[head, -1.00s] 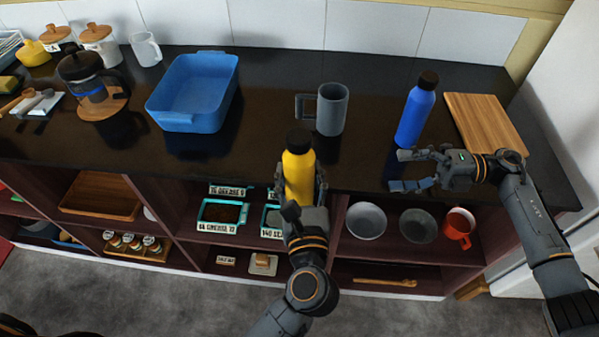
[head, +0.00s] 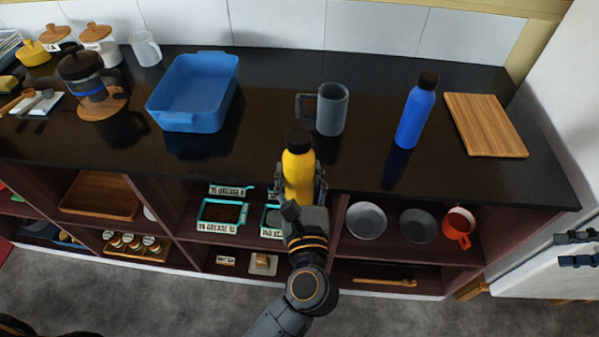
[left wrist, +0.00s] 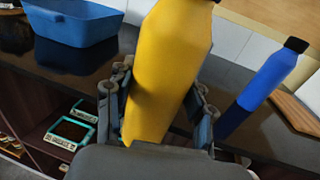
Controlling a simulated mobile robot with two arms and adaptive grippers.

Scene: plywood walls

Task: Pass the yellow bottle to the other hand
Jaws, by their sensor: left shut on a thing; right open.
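The yellow bottle (head: 298,168) with a dark cap is upright at the front edge of the dark counter in the head view. My left gripper (head: 300,183) is shut on it, with a finger on each side of the bottle. In the left wrist view the yellow bottle (left wrist: 168,62) stands between the fingers of my left gripper (left wrist: 160,100), and its cap is mostly cut off by the top edge. My right gripper (head: 576,249) is open and empty at the right edge of the head view, apart from the bottle. The rest of the right arm is out of view.
A grey mug (head: 332,110) stands behind the yellow bottle. A blue bottle (head: 416,112) and a wooden board (head: 485,125) are to the right. A blue basin (head: 195,92) is at the left. Shelves below hold bowls (head: 366,221) and a red mug (head: 459,226).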

